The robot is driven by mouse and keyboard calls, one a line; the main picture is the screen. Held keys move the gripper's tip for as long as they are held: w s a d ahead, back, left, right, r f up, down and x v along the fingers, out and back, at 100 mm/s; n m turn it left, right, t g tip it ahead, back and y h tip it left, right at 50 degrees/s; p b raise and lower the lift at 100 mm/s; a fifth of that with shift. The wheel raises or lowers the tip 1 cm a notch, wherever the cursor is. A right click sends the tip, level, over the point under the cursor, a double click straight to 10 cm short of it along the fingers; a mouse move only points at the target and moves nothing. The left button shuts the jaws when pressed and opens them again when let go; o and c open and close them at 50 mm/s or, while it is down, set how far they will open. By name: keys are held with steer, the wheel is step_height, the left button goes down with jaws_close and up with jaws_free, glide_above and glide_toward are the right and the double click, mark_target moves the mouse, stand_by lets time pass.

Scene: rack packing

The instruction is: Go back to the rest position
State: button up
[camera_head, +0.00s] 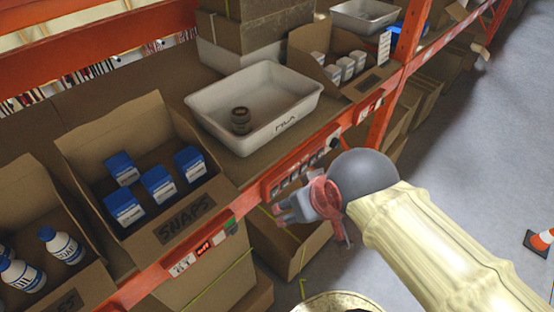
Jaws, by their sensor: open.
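My gripper (288,209) is at the lower middle of the head view, in front of the rack's orange shelf edge (262,190). My pale arm comes in from the lower right. A white tray (205,113) marked on its front stands on the shelf behind the gripper. A small dark brown round item (240,116) sits inside the tray near its left side.
A cardboard box marked SNAPS (184,221) holds several blue-and-white packs. A box of white bottles (60,245) is at the lower left, and a box of small white containers (345,68) at the upper right. Open floor (490,120) and an orange cone (541,241) lie to the right.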

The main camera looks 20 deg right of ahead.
step_height(320, 180, down, 18)
steer(key=b, duration=1.8)
steer(key=shift+f, duration=0.15)
steer(key=shift+c, duration=1)
